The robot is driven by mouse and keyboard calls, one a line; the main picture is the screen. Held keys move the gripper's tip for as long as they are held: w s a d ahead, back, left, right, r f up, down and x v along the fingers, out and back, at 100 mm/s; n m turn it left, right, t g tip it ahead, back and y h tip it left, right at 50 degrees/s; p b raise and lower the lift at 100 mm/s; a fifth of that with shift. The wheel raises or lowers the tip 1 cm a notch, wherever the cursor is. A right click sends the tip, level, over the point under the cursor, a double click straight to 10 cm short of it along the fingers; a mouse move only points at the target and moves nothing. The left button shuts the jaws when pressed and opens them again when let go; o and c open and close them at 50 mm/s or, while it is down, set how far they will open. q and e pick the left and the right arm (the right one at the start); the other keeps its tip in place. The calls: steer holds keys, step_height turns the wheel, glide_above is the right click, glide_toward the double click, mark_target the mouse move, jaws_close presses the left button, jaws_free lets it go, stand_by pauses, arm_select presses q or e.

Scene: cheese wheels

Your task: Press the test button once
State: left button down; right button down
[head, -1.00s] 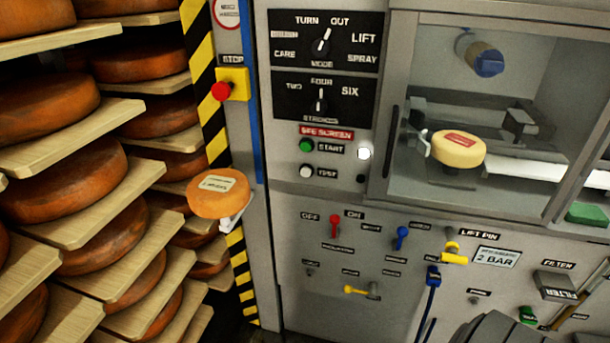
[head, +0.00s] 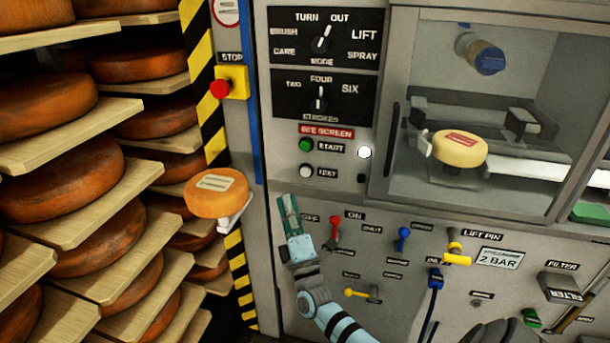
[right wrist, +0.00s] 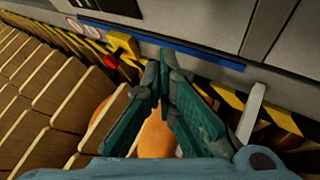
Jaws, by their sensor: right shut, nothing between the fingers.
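The test button (head: 305,171) is a small white round button on the grey machine panel, left of its TEST label and below the green start button (head: 306,145). My right gripper (head: 288,200) is in front of the panel, a little below and left of the test button, with its teal fingers pointing up. It appears apart from the button. In the right wrist view its fingers (right wrist: 160,70) are shut with nothing between them. The test button cannot be made out in that view. My left gripper is not in view.
A red stop button (head: 220,89) sits on a yellow box at the left. A cheese wheel (head: 217,193) rests on a small bracket beside the panel. Racks of cheese wheels (head: 60,170) fill the left. Red (head: 335,228), blue (head: 403,238) and yellow (head: 357,293) levers stick out below.

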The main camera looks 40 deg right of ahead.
mark_target(306, 172)
steer(key=shift+r, duration=0.15)
steer(key=w+d+b, duration=0.5)
steer(key=d+b, duration=0.1)
steer(key=d, duration=0.1)
steer(key=shift+d+b, duration=0.15)
steer(key=shift+b, duration=0.15)
stand_by(1.4)
steer(key=shift+w+d, duration=0.25)
steer(key=shift+d, duration=0.05)
